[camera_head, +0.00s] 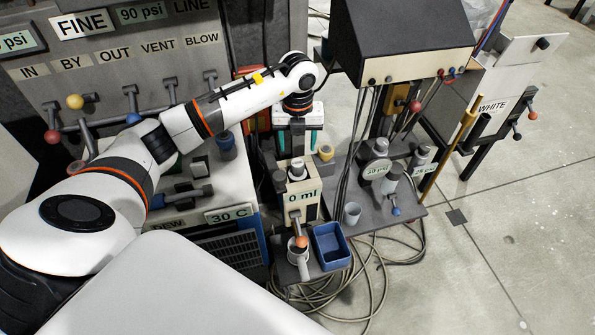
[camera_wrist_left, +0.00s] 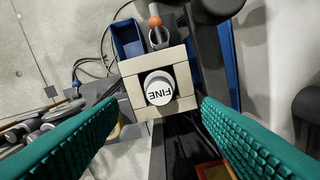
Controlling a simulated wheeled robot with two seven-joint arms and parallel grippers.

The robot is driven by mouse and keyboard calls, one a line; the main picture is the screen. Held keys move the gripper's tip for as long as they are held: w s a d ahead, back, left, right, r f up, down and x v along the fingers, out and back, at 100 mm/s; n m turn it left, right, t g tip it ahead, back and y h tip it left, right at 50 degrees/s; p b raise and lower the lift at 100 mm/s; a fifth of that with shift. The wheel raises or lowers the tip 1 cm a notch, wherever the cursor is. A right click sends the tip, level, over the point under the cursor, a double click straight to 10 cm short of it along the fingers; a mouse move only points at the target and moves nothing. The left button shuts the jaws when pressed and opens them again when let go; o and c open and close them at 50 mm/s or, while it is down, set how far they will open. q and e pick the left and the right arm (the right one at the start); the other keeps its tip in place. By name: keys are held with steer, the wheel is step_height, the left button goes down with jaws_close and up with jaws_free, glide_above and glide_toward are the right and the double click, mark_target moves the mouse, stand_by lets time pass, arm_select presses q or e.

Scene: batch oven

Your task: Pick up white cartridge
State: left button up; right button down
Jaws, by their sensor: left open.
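A white cartridge (camera_head: 297,170) stands in the top of the beige dispenser block (camera_head: 303,206) marked "0 ml". In the left wrist view the white cartridge (camera_wrist_left: 159,88) shows its round top, marked "FINE", set in the square beige block (camera_wrist_left: 131,85). My left gripper (camera_head: 298,146) is open and empty, just behind and above the cartridge in the head view. In the left wrist view its green fingers (camera_wrist_left: 160,115) are spread wide, one to each side of the block. They appear apart from the cartridge. My right gripper is in neither view.
A valve panel (camera_head: 130,60) rises behind my left arm. Loose hoses (camera_head: 375,290) lie on the floor.

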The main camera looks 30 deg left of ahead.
mark_target(297, 162)
arm_select(q)
step_height(297, 162, down, 4)
steer(key=shift+f, duration=0.1)
steer(key=f, duration=0.1)
steer(key=f+b, duration=0.1)
steer(key=f, duration=0.2)
steer(key=shift+w+a+f+b, duration=0.2)
steer(key=shift+w+f+b, duration=0.1)
steer(key=shift+f, duration=0.1)
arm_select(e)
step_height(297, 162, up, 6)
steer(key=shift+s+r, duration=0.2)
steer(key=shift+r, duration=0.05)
arm_select(q)
steer(key=shift+c, duration=0.6)
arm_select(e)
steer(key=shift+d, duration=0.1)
arm_select(q)
steer(key=c, duration=1)
steer(key=shift+r, duration=0.1)
